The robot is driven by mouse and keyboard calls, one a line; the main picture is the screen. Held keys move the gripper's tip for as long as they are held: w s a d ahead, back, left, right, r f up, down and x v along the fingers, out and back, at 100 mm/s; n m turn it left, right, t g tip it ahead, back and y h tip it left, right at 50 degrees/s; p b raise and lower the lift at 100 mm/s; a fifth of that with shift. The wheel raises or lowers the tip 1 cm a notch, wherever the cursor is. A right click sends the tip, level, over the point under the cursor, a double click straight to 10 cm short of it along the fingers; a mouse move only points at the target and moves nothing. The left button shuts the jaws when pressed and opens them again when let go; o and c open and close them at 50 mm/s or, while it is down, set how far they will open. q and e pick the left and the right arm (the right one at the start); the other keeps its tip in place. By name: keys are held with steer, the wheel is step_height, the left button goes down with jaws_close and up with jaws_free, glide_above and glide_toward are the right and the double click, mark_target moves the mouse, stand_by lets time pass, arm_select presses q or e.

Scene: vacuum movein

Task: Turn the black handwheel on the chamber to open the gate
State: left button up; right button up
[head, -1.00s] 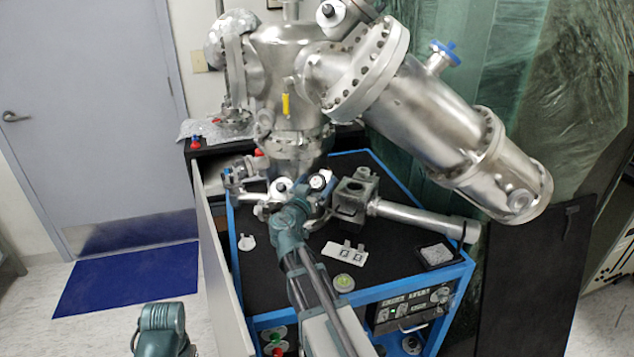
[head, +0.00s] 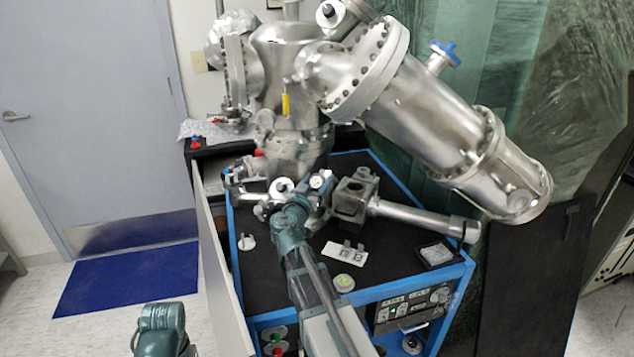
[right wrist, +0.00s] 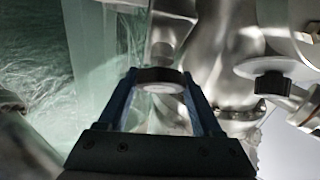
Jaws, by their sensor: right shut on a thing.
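The black handwheel (right wrist: 158,76) shows in the right wrist view as a dark disc with a pale round face below it. My right gripper (right wrist: 164,92) is shut on it, one blue finger on each side. In the head view my right gripper (head: 287,204) reaches to the pipework low on the steel chamber (head: 290,90), and the wheel is hidden or too small to make out there. My left gripper is outside the frames; only a teal part of my left arm shows at the lower left of the head view.
A second black knob (right wrist: 272,86) stands right of the held wheel. A steel block with a tube (head: 410,213) lies right of my right arm. A white card (head: 345,253) and a tray (head: 437,255) lie on the black bench top (head: 300,330). A large steel cylinder (head: 430,115) overhangs the right.

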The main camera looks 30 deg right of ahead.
steer(key=n+t+y, duration=0.1)
steer(key=n, duration=0.1)
steer(key=n+y+p, duration=0.1)
steer(key=n, duration=0.1)
steer(key=shift+s+r+t, duration=0.1)
steer(key=shift+t, duration=0.3)
steer(key=shift+n+t+y+p, duration=0.45)
steer(key=shift+n+t+y, duration=0.15)
steer(key=shift+n+y, duration=1)
steer(key=shift+a+n+y, duration=0.1)
steer(key=shift+n+y, duration=0.3)
steer(key=shift+n, duration=0.3)
steer(key=o, duration=1.4)
steer(key=shift+w, duration=0.2)
steer(key=shift+s, duration=0.1)
